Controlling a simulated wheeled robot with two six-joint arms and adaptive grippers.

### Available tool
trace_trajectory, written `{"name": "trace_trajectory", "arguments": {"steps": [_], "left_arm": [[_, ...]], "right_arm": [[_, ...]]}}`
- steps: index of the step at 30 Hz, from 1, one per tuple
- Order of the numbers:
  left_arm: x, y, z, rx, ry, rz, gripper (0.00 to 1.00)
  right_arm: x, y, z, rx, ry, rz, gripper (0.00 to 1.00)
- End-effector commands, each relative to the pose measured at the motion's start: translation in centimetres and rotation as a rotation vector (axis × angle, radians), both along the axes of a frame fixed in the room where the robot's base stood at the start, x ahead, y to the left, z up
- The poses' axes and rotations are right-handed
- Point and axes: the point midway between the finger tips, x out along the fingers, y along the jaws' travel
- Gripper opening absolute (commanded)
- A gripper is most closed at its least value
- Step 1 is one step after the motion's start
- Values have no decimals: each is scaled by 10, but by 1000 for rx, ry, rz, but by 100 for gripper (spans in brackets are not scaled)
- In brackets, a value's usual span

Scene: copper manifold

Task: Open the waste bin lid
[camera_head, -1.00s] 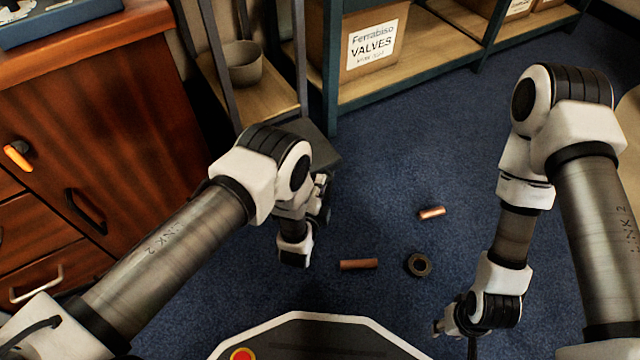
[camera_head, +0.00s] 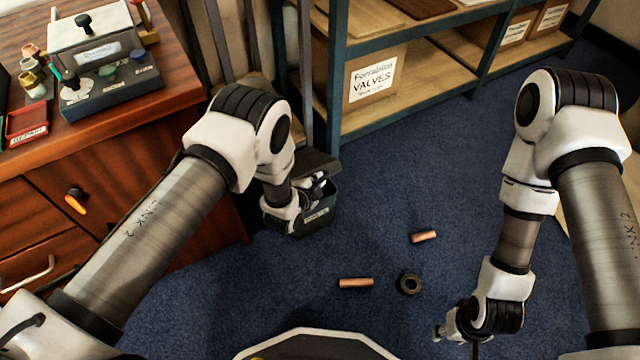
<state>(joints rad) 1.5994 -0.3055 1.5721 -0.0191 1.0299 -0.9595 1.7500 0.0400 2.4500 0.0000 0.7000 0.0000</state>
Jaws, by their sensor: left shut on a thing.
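The waste bin (camera_head: 319,218) is a small dark box with a pale label, standing on the blue carpet beside the shelf posts. Its dark lid (camera_head: 316,162) shows at the top, behind my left gripper. My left gripper (camera_head: 318,184) is at the bin's upper front, shut on the lid's edge; my own wrist partly hides the contact. How far the lid is raised is hard to tell. My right gripper (camera_head: 440,331) hangs low at the right, away from the bin. Its fingers are too small to tell open or shut.
Two copper pipe pieces (camera_head: 356,283) (camera_head: 423,237) and a dark ring (camera_head: 409,284) lie on the carpet. A wooden cabinet (camera_head: 130,190) stands left, with a device (camera_head: 105,75) on top. A shelf (camera_head: 430,70) with boxes stands behind. Carpet between the arms is mostly free.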

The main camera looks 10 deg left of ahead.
Motion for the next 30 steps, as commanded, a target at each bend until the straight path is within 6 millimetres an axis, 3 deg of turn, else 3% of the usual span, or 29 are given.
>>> {"name": "trace_trajectory", "arguments": {"steps": [4,17,18,30], "left_arm": [[4,3,9,-20,27,0,0],[5,4,9,-28,36,0,0],[5,4,9,-28,36,0,22],[0,5,12,-27,37,0,23]], "right_arm": [[0,0,8,0,0,0,40],[0,0,8,0,0,0,40],[0,0,8,0,0,0,40],[0,0,8,0,0,0,40]]}}
